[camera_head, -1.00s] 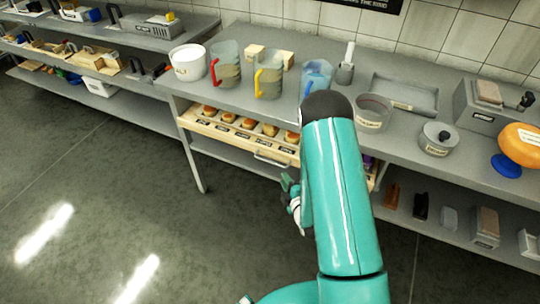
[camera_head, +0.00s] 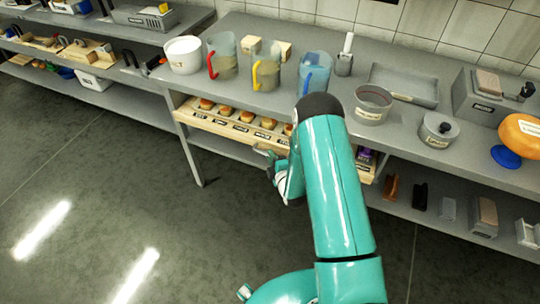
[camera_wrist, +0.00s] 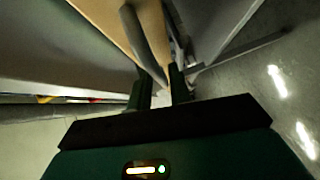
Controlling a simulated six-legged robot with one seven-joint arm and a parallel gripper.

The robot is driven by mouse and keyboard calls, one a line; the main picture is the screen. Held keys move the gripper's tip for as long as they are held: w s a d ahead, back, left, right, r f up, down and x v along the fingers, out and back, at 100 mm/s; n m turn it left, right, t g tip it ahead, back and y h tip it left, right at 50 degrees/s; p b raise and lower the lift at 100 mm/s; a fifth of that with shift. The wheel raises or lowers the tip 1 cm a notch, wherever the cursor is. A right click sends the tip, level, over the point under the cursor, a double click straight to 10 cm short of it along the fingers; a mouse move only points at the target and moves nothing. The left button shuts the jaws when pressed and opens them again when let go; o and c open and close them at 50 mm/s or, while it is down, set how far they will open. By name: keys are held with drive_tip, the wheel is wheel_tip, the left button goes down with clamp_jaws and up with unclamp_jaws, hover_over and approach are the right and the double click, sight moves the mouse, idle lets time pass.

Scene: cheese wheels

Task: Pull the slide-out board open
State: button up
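The slide-out board (camera_head: 215,128) is a pale wooden shelf under the grey worktop, with a row of small round cheeses and labels on it. It sticks out a little past the worktop's front edge. Its grey bar handle is on the front face; in the wrist view the handle (camera_wrist: 141,42) runs down to between my fingers. My gripper (camera_head: 266,157) is at the handle, in front of the board. In the wrist view my gripper (camera_wrist: 160,88) has its two fingers apart, with a gap around the handle's end. Contact with the handle is not clear. My arm hides the board's right part.
The worktop (camera_head: 230,95) carries a white tub (camera_head: 184,56), jugs with red, yellow and blue handles, a round tin (camera_head: 372,103) and a grey tray (camera_head: 405,84). A lower shelf (camera_head: 430,222) holds small blocks. The floor (camera_head: 90,190) in front is clear.

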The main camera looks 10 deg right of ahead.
drive_tip(key=shift+x, duration=0.8)
clamp_jaws()
